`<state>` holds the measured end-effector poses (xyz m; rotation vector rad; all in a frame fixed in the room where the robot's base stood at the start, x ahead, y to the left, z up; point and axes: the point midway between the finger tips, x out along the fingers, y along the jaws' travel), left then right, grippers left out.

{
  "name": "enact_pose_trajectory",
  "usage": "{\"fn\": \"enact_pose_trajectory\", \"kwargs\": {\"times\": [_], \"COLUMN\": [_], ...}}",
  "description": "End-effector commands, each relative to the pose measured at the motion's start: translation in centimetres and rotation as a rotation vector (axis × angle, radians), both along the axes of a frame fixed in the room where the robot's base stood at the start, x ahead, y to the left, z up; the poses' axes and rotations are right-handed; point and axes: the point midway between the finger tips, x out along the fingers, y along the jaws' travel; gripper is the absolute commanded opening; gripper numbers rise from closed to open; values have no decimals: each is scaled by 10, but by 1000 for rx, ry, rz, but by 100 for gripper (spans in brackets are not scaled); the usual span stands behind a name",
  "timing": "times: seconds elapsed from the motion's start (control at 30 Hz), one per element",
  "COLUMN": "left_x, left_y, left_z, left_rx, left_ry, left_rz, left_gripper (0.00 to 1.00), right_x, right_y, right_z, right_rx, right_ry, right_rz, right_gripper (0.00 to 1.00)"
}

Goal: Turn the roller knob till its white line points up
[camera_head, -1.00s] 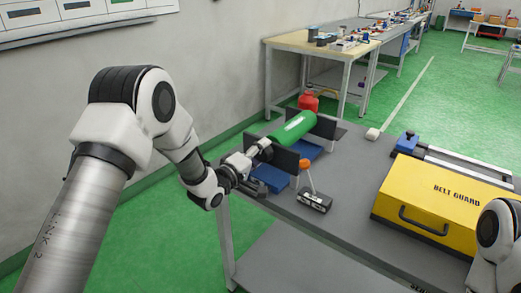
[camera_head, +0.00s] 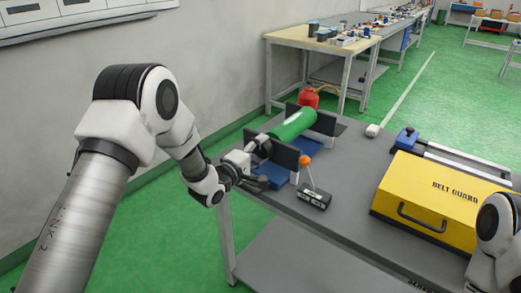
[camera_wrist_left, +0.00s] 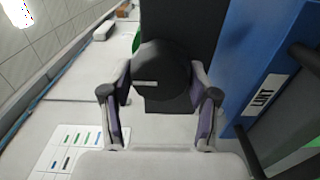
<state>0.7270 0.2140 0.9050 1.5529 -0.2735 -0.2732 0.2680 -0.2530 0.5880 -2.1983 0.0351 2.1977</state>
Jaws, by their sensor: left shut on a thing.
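The green roller (camera_head: 294,126) lies between two dark upright plates on blue blocks at the left end of the grey table. Its dark round knob (camera_wrist_left: 160,66) shows in the left wrist view, with a short white line on its face that lies nearly level, left of centre. My left gripper (camera_wrist_left: 161,108) is shut on the knob, one finger on each side. In the head view my left gripper (camera_head: 252,160) is at the near end of the roller and hides most of the knob. My right gripper is out of view; part of that arm shows at the right edge.
An orange-topped lever on a small dark box (camera_head: 314,198) stands just right of the roller stand. A yellow belt guard (camera_head: 430,203) covers the right of the table. A red container (camera_head: 308,97) is behind the roller. Grey tabletop between them is clear.

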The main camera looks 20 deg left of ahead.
Motion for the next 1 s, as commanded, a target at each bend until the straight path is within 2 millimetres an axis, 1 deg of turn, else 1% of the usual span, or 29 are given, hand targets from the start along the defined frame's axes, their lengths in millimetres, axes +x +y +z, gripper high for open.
{"fn": "enact_pose_trajectory", "kwargs": {"times": [0.03, 0.07, 0.1, 0.37, 0.47, 0.57, 0.67, 0.8, 0.9, 1.0], "left_x": [0, 0, 0, 0, -4, -17, -39, -74, -95, -107], "left_y": [0, 0, 0, 0, 2, 8, 16, 29, 36, 40], "left_z": [0, 0, 0, 0, 0, 0, 0, 0, 0, 0], "left_rx": [0, 0, 0, 1, 0, -2, -3, -4, -3, -3], "left_ry": [-1, -1, -1, 0, 1, 2, 3, 4, 2, 1], "left_rz": [1, 1, 1, 0, 1, 3, 4, 5, 4, 3], "left_gripper": [70, 81, 83, 83, 83, 83, 83, 83, 83, 83], "right_x": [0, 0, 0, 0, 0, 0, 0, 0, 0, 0], "right_y": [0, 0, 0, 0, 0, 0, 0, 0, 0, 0], "right_z": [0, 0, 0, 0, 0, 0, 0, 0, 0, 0], "right_rx": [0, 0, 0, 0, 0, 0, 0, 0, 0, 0], "right_ry": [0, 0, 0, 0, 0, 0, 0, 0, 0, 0], "right_rz": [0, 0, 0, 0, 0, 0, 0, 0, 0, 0], "right_gripper": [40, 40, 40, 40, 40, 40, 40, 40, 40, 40]}}
